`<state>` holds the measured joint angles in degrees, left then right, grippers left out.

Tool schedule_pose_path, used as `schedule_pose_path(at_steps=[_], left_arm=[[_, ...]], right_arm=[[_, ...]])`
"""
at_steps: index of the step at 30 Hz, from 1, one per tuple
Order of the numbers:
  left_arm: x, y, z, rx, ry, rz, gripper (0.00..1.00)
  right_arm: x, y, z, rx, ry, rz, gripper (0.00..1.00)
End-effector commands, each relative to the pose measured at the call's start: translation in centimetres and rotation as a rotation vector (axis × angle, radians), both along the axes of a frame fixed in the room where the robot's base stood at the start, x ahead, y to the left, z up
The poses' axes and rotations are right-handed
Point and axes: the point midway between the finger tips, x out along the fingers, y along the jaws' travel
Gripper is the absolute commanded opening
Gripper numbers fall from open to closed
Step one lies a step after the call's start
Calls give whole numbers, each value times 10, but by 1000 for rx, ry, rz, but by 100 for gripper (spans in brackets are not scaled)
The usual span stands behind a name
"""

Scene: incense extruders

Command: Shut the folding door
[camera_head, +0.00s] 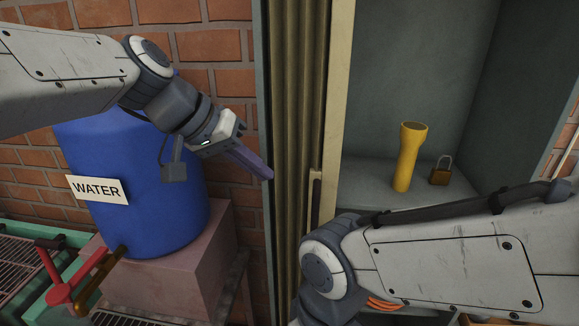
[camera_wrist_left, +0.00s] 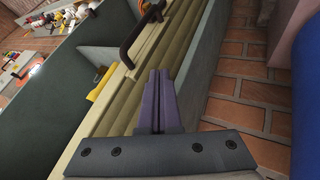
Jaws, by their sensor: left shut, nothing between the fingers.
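The olive folding door (camera_head: 299,120) is gathered in pleats at the left side of a grey cabinet (camera_head: 395,60), leaving the cabinet open. Its pale leading edge (camera_head: 338,95) carries an upright handle (camera_head: 314,200). In the left wrist view the pleats (camera_wrist_left: 118,98) and the dark curved handle (camera_wrist_left: 128,45) show beyond the fingers. My left gripper (camera_head: 269,175) is shut and empty, left of the pleats, its purple fingertips near the cabinet's left frame. I cannot tell whether they touch it. My right arm crosses the lower right; its gripper is out of view.
A yellow flashlight (camera_head: 408,157) and a brass padlock (camera_head: 441,171) stand on the cabinet shelf (camera_head: 370,200). A blue water barrel (camera_head: 140,190) stands on a pinkish block (camera_head: 170,275) at left, by a brick wall (camera_head: 215,50). A red-handled valve (camera_head: 62,290) is at lower left.

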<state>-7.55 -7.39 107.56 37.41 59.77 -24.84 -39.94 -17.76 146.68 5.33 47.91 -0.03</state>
Motion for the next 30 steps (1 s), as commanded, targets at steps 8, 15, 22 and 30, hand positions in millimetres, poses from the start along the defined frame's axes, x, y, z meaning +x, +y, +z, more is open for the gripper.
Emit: schedule_pose_path(at_steps=[8, 15, 22, 30], left_arm=[[13, -37, -33, 2, 2, -7, 0], [8, -63, -30, 2, 1, -4, 0], [7, -67, -31, 1, 1, 0, 0], [8, -67, -31, 1, 0, 2, 0]], right_arm=[[0, 0, 18, 0, 0, 0, 67], [0, 0, 32, 0, 0, -1, 67], [0, 0, 32, 0, 0, -2, 67], [0, 0, 32, 0, 0, -1, 67]])
